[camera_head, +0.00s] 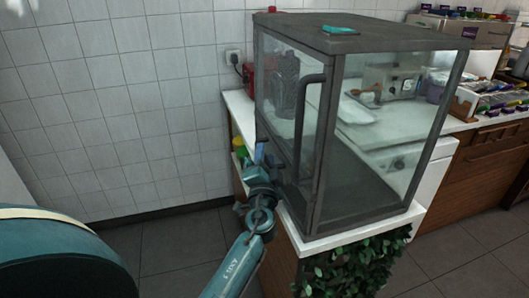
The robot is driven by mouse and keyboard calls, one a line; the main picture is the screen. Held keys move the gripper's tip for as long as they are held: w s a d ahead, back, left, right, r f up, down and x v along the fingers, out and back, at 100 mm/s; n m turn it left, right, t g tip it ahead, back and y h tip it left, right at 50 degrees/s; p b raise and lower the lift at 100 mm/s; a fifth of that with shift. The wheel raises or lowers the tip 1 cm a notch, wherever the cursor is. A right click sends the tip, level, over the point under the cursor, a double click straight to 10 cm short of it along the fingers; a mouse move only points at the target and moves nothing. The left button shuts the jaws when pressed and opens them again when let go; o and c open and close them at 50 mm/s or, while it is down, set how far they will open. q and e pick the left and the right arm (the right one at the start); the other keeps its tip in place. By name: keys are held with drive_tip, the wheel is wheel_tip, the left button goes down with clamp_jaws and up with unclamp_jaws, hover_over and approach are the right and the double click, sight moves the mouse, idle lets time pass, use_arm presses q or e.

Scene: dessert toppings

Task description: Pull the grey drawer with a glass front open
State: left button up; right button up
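The grey glass-fronted unit (325,150) is a tall dark-grey frame with clear panes, standing on a white counter. A grey bar handle (301,105) runs upright on its left-facing glass front, with the top bent toward the frame post. The front looks closed against the frame. My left gripper (262,153) is at the lower left of this front, below and left of the handle and apart from it. Its blue fingers point up; their spacing is too small to make out. I see nothing held in it. My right gripper is not in view.
A teal item (340,30) lies on the unit's top. The white counter (345,232) edges out below, with green leaves (350,270) under it. Toppings trays (495,95) stand at the right. A tiled wall is behind; open floor lies at left.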

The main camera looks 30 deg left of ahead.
use_arm(q)
drive_tip(key=shift+c, duration=0.2)
clamp_jaws()
idle(0.5)
